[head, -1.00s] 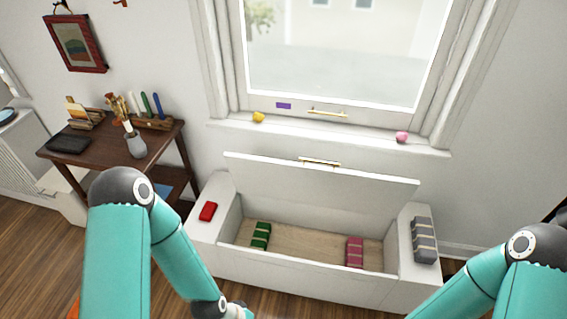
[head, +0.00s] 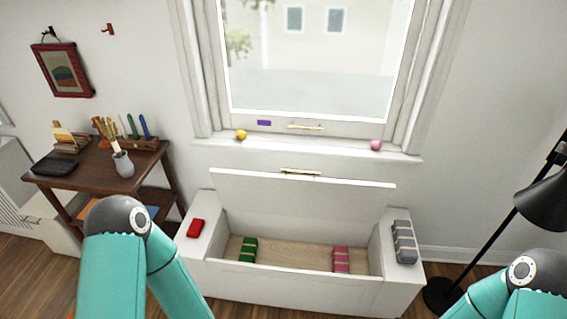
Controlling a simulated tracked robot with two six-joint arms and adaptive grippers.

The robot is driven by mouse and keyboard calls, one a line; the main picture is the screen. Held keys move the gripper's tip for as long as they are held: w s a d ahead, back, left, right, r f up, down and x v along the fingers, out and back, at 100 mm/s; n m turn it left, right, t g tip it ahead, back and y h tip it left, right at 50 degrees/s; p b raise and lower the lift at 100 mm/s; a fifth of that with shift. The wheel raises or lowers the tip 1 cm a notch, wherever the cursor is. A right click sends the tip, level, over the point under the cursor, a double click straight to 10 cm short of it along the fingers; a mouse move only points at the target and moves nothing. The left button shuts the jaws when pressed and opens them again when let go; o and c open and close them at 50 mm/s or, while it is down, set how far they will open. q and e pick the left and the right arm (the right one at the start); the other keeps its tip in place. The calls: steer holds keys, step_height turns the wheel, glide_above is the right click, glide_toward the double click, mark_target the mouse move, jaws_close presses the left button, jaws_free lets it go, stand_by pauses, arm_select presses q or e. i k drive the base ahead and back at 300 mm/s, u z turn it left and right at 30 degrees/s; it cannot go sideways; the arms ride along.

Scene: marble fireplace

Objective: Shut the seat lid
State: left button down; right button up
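The white window seat (head: 300,288) stands under the window. Its lid (head: 300,205) is raised and leans up at the back, with a brass handle (head: 300,172) at its top edge. Inside the open box lie a green bundle (head: 248,250) and a pink bundle (head: 341,259). My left arm and my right arm show at the bottom left and bottom right. Both grippers are below the picture, so their state is hidden.
A red block (head: 196,228) lies on the seat's left end and a grey bundle (head: 404,242) on its right end. A dark wooden desk (head: 92,170) stands at left. A black floor lamp (head: 543,205) stands at right. Yellow (head: 241,135) and pink (head: 376,145) balls sit on the sill.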

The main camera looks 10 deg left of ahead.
mark_target(353, 201)
steer(key=z, duration=0.25)
steer(key=i, duration=1.45)
steer(key=u, duration=0.3)
